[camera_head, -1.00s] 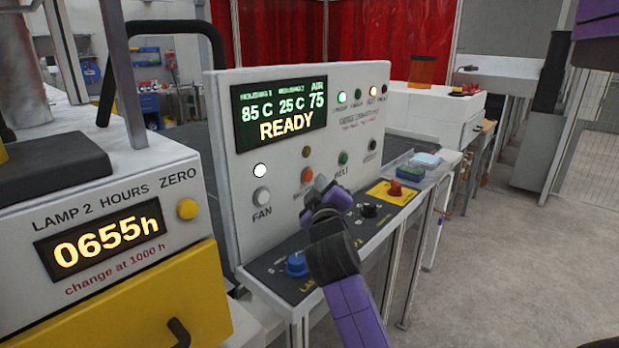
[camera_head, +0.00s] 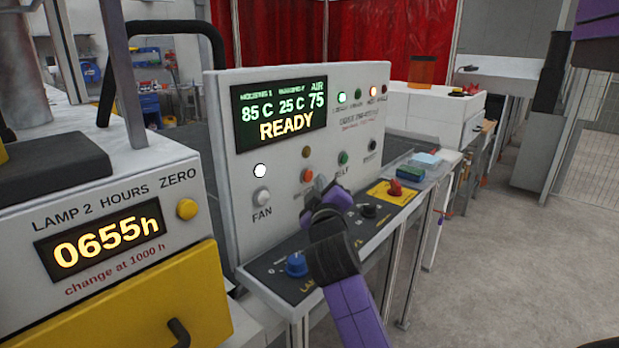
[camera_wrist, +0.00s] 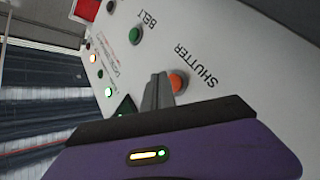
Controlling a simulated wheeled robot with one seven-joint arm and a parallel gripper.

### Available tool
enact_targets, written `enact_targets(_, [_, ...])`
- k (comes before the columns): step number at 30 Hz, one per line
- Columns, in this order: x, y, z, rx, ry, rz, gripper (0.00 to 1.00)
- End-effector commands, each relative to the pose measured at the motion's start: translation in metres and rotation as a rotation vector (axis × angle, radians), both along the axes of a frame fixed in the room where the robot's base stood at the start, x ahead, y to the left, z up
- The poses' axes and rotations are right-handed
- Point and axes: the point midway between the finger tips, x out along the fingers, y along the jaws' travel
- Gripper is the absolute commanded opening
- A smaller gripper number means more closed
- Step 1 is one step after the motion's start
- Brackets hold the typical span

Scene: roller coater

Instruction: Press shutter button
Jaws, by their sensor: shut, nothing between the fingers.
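The shutter button (camera_head: 307,175) is a round orange button on the upright white control panel. In the wrist view the orange button (camera_wrist: 177,82) shows beside the printed word SHUTTER. My gripper (camera_wrist: 162,78) is shut and empty, with its grey fingertips right beside the button and partly overlapping it in that view. I cannot tell whether they touch it. In the head view my gripper (camera_head: 319,186) is in front of the panel, just below and right of the button, and hides most of its label. The small lamp (camera_head: 306,152) above the button looks dull.
A white FAN button (camera_head: 262,195) with a lit lamp is to the left. A green BELT button (camera_head: 343,158) is to the right. A sloped shelf below carries a blue knob (camera_head: 296,264) and a red knob on yellow (camera_head: 394,188). The display (camera_head: 280,115) reads READY.

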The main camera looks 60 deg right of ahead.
Motion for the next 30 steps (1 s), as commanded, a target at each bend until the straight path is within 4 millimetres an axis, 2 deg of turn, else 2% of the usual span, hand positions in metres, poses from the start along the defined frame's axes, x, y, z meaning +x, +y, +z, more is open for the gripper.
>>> enact_targets(20, [0.0001, 0.0000, 0.0001, 0.000, 0.000, 0.000, 0.00])
enact_targets(30, [0.0085, -0.0016, 0.0007, 0.000, -0.001, 0.001, 0.00])
